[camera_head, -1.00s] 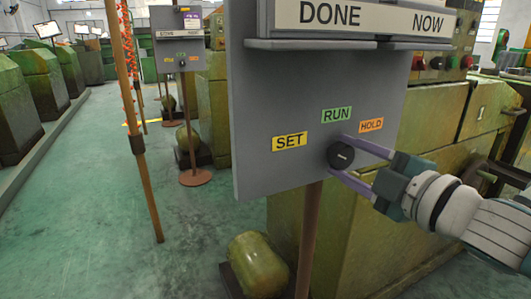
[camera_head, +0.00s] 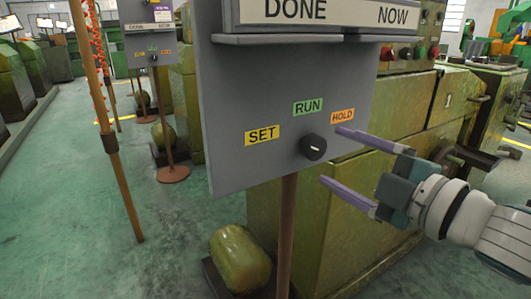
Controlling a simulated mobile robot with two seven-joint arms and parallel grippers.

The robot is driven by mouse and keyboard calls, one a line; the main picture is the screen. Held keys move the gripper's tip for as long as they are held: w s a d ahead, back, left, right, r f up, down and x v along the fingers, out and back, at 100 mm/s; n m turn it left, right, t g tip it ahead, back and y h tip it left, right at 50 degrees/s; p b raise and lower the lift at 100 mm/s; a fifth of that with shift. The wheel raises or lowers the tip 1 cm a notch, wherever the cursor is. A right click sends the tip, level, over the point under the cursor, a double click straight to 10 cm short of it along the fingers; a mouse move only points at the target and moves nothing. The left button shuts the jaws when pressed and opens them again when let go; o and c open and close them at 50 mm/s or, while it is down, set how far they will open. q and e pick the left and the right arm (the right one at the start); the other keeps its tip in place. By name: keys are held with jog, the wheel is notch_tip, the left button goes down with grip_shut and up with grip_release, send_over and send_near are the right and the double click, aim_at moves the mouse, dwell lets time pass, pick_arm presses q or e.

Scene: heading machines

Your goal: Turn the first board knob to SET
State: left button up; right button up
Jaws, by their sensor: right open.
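The first board (camera_head: 230,110) is a grey panel on a brown post. It carries a black round knob (camera_head: 313,147) with a small pale mark, whose exact direction is too small to tell. Around the knob are a yellow SET label (camera_head: 262,135) to the left, a green RUN label (camera_head: 308,107) above, and an orange HOLD label (camera_head: 343,115) to the upper right. My right gripper (camera_head: 332,156) is open and empty, to the right of the knob. Its purple fingers point toward the board, apart from the knob. My left gripper is not in view.
A ledge (camera_head: 290,39) with DONE and NOW plates juts out above the labels. A green machine (camera_head: 410,130) stands behind the board. A second board (camera_head: 150,52) stands farther back left. A thin brown pole (camera_head: 122,190) rises at left; green floor lies around it.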

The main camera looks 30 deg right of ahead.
jog(key=s, duration=0.5)
jog(key=shift+s+d+r, duration=0.1)
jog(key=shift+d+r, duration=0.05)
jog(key=shift+d, duration=0.1)
jog(key=s+a+r+m+g+h+p, duration=0.1)
jog(key=s+a+r+m+g+p, duration=0.55)
jog(key=s+p, duration=0.3)
jog(key=s+a+r+m+g+p, duration=0.5)
jog(key=s+m+g+p, duration=0.25)
jog(key=p, duration=0.35)
notch_tip(320, 180, up, 37)
jog(key=p, duration=3.6)
jog(key=shift+d+f+n+h, duration=0.15)
jog(key=shift+d+n+h, duration=0.15)
jog(key=shift+n, duration=0.1)
